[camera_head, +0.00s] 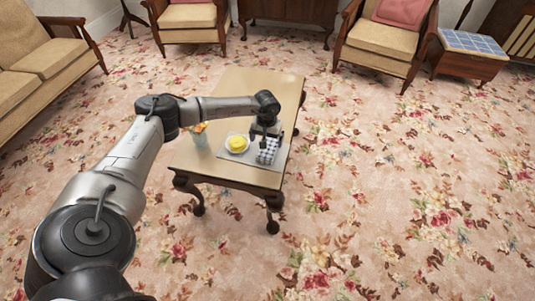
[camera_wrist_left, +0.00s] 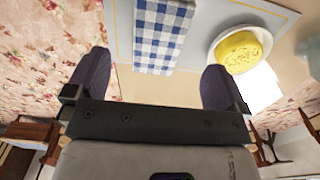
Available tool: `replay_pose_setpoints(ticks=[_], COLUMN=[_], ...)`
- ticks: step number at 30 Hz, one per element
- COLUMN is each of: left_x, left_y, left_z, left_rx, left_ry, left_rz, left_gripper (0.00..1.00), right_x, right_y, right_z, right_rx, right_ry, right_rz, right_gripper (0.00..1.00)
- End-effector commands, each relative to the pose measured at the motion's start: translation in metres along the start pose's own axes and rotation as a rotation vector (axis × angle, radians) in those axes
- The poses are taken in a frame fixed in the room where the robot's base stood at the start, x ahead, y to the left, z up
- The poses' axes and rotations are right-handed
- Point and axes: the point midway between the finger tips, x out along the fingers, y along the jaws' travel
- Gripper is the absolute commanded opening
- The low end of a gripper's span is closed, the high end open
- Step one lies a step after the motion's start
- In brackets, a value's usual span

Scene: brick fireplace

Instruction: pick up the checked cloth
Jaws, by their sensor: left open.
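The blue-and-white checked cloth (camera_head: 268,152) lies folded on a pale mat (camera_head: 224,155) near the front right corner of the low wooden table. In the left wrist view the cloth (camera_wrist_left: 163,34) shows as a strip between my two fingers in the picture. My left gripper (camera_head: 266,131) is over the cloth's far end, pointing down. In the wrist view its fingers (camera_wrist_left: 156,60) are wide apart with nothing held between them. I cannot tell the exact height above the cloth. My right gripper is in neither view.
A white plate with a yellow round food (camera_head: 237,144) sits just left of the cloth; it is close beside my finger in the wrist view (camera_wrist_left: 238,52). A glass with flowers (camera_head: 200,138) stands at the table's left edge. The table's far half (camera_head: 255,85) is clear.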

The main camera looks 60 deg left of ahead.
Motion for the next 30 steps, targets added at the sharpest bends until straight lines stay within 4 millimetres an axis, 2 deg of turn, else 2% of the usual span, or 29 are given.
replay_pose_setpoints(ticks=[1,3,13,23,30], left_x=[0.014,0.024,0.042,0.081,0.084], left_y=[0.0,0.0,0.0,-0.002,-0.002], left_z=[0.0,0.0,0.0,0.0,0.0], left_rx=[-0.001,-0.002,-0.001,-0.002,-0.001], left_ry=[0.0,0.0,0.001,0.0,0.001], left_rz=[0.0,0.0,0.001,0.0,0.001], left_gripper=[1.0,1.0,1.0,1.0,1.0], right_x=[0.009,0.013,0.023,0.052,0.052], right_y=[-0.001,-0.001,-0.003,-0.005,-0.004], right_z=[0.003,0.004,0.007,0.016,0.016], right_rx=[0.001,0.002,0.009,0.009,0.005], right_ry=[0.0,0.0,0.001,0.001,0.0], right_rz=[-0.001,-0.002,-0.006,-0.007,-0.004], right_gripper=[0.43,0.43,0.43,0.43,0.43])
